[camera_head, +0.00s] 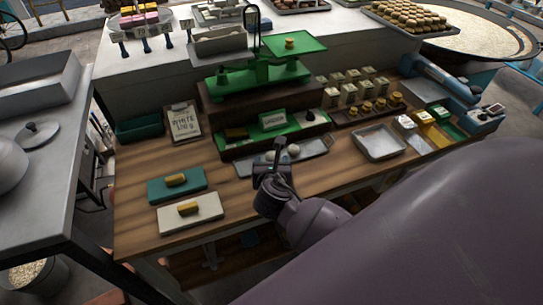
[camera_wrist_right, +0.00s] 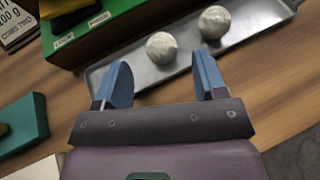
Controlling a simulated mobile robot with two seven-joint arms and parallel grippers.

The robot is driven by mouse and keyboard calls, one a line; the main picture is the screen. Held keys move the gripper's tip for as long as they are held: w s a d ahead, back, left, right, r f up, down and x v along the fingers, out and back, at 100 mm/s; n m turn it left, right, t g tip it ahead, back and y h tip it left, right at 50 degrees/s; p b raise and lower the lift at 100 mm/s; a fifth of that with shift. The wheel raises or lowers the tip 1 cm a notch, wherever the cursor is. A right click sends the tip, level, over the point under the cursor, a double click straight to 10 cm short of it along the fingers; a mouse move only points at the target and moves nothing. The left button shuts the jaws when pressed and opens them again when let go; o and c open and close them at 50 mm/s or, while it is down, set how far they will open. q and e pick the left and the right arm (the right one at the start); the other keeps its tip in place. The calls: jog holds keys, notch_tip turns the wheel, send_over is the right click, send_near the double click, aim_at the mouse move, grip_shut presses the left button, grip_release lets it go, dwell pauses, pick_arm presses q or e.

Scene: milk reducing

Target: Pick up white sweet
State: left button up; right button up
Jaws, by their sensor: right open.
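Two round white sweets lie on a shallow metal tray (camera_wrist_right: 180,66) in the right wrist view: the left one (camera_wrist_right: 161,47) and the right one (camera_wrist_right: 214,21). In the head view, one white sweet (camera_head: 294,150) shows on the tray (camera_head: 313,149), just right of my gripper; my gripper partly covers that area. My right gripper (camera_head: 271,163) is at the tray's front side. In the wrist view, its blue fingers (camera_wrist_right: 160,80) are apart and empty, with the left sweet beyond the gap between them. My left gripper is not in view.
A green box (camera_head: 272,134) with labelled compartments stands behind the tray, with a green balance scale (camera_head: 258,75) above. Teal (camera_head: 158,190) and white (camera_head: 180,218) boards with yellow pieces lie at left. An empty metal tray (camera_head: 380,143) is to the right.

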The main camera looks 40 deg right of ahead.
aim_at(271, 157)
jog(key=shift+x, duration=2.2)
jog(key=shift+r, duration=0.1)
jog(key=c, duration=0.9)
